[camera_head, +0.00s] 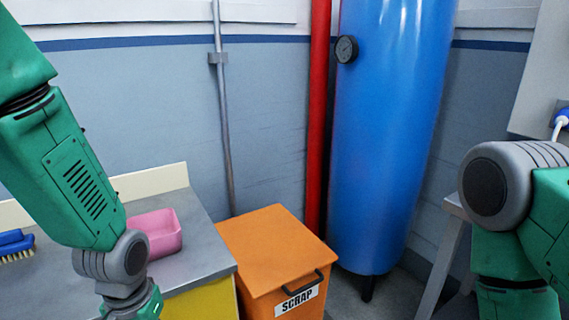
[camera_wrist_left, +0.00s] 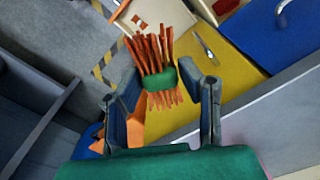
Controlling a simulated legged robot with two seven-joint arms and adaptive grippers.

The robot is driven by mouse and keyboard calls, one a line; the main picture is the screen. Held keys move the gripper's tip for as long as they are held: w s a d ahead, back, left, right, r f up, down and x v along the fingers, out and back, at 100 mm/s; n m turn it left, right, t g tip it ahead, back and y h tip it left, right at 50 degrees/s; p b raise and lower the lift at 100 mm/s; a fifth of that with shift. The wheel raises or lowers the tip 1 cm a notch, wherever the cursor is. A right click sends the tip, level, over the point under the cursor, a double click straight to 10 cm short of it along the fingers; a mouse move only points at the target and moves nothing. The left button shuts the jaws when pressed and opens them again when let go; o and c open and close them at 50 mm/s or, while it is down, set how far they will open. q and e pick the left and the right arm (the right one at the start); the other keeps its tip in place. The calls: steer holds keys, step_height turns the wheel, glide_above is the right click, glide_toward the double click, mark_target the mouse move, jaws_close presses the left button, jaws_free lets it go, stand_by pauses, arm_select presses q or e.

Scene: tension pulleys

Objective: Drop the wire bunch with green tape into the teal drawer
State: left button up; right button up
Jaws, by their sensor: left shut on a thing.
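The wire bunch (camera_wrist_left: 155,52), orange-red strands wrapped by green tape (camera_wrist_left: 162,79), shows in the left wrist view. My left gripper (camera_wrist_left: 161,90) is shut on it, with a finger on each side of the taped part. The strands fan out past the fingertips. In the head view my left arm comes down at the left and its gripper is cut off by the bottom edge. My right gripper is out of view; only its arm shows at the right. I cannot make out a teal drawer in either view.
A yellow drawer front (camera_wrist_left: 235,70) with a metal handle and a blue front (camera_wrist_left: 275,30) lie beyond the bunch.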

arm_select(q)
steer(key=shift+s+r, duration=0.2)
steer(key=shift+r, duration=0.1)
steer(key=shift+d+f, duration=0.1)
steer(key=shift+f, duration=0.05)
stand_by(0.4)
